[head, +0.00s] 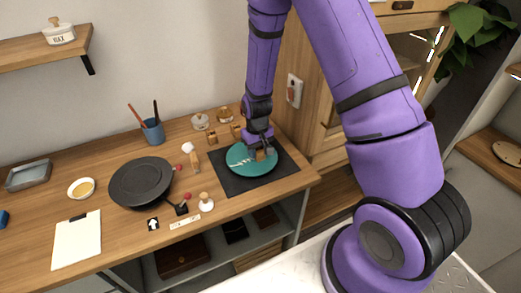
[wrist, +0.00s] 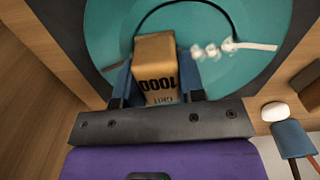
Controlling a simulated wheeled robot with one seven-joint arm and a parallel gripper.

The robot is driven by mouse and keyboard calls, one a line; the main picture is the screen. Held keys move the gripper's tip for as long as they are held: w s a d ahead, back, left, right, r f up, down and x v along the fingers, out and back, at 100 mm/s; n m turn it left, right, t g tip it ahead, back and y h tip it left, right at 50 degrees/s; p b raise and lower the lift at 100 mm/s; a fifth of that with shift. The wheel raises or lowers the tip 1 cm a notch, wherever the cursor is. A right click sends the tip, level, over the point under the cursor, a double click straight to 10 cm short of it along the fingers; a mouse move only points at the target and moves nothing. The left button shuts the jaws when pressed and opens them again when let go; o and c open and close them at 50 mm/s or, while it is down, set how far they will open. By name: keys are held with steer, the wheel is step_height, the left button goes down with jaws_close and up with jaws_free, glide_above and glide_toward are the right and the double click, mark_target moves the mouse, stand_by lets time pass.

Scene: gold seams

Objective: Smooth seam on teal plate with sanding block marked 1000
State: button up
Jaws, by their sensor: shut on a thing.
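The teal plate (head: 240,161) lies on a dark mat (head: 283,160) at the right end of the wooden counter. In the wrist view the teal plate (wrist: 255,75) shows a dark curved line and a whitish, broken seam (wrist: 228,48) right of the block. My gripper (head: 261,149) is over the plate. It is shut on the tan sanding block (wrist: 155,62), whose side reads 1000 and GRIT. The block is over the plate, left of the whitish seam; I cannot tell whether it touches the plate. The gripper hides part of the plate in the head view.
Other tan blocks (head: 213,139) and small jars stand behind the mat. A black round pan-like piece (head: 140,182), a blue cup (head: 153,131) and a clipboard (head: 77,240) are further left.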

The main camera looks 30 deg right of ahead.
mark_target(242, 162)
steer(key=shift+s+a+r, duration=0.15)
steer(key=shift+s+a, duration=0.05)
steer(key=shift+a, duration=0.7)
steer(key=shift+w+a, duration=0.4)
steer(key=shift+a, duration=0.3)
steer(key=shift+s+a+f, duration=0.25)
steer(key=shift+s+a, duration=0.4)
steer(key=shift+w+a, duration=0.4)
steer(key=shift+a, duration=0.35)
steer(key=shift+r, duration=0.1)
steer(key=shift+r, duration=0.1)
steer(key=shift+w+r, duration=0.1)
steer(key=shift+r, duration=0.6)
steer(key=shift+r, duration=0.1)
